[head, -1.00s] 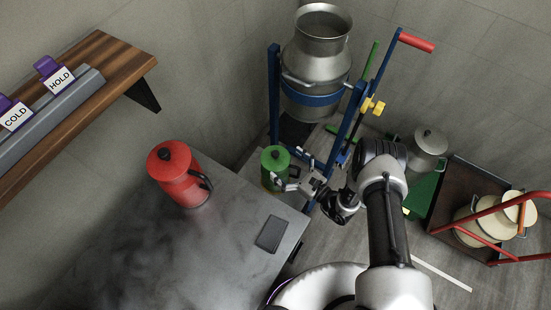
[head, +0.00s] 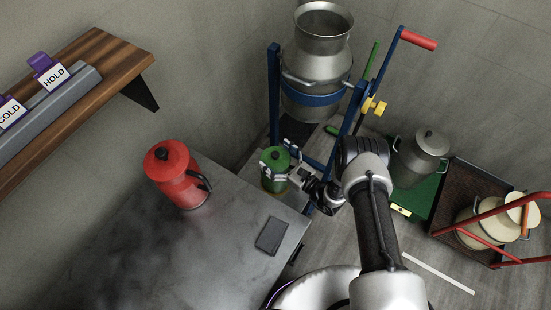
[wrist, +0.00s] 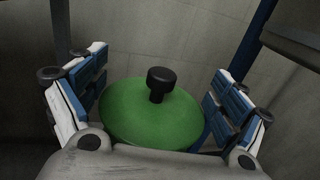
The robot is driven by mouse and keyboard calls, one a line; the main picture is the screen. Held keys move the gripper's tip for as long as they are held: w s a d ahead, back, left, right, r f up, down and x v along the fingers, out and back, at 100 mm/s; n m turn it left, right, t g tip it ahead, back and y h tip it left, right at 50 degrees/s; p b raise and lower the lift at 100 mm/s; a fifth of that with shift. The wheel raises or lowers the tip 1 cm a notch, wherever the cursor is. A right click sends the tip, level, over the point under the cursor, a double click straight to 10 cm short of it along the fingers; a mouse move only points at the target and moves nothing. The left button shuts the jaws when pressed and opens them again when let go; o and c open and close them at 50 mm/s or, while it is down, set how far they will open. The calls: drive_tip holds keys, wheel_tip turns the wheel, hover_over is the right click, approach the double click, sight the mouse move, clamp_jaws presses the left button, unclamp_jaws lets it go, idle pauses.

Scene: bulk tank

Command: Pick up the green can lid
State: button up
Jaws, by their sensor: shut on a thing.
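In the wrist view my gripper (wrist: 158,95) is shut on the lid, though the contact points are partly hidden. No clear gap between lid and can shows.
A red can (head: 180,174) and a dark flat pad (head: 271,235) are on the counter (head: 215,255). A steel churn (head: 318,70) hangs in a blue frame behind. A cart (head: 450,205) with pale cans stands at right.

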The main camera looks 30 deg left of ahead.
sight(276, 154)
drive_tip(key=shift+c, duration=1.4)
wheel_tip(276, 154, up, 20)
drive_tip(key=p, duration=0.6)
drive_tip(key=w+d+r+m+t+h, duration=0.15)
drive_tip(key=w+d+r, duration=0.25)
drive_tip(key=d, duration=0.6)
drive_tip(key=w+d+r+m+t+y, duration=0.1)
drive_tip(key=w+d+r+t, duration=0.15)
drive_tip(key=d, duration=0.65)
drive_tip(key=s+d+r+h, duration=0.1)
drive_tip(key=d+r, duration=0.2)
drive_tip(key=d, duration=0.6)
drive_tip(key=s+d+r+m+t+h, duration=0.1)
drive_tip(key=d+r, duration=0.2)
drive_tip(key=d, duration=0.6)
drive_tip(key=shift+s+d+b, duration=0.25)
drive_tip(key=shift+s+b, duration=0.1)
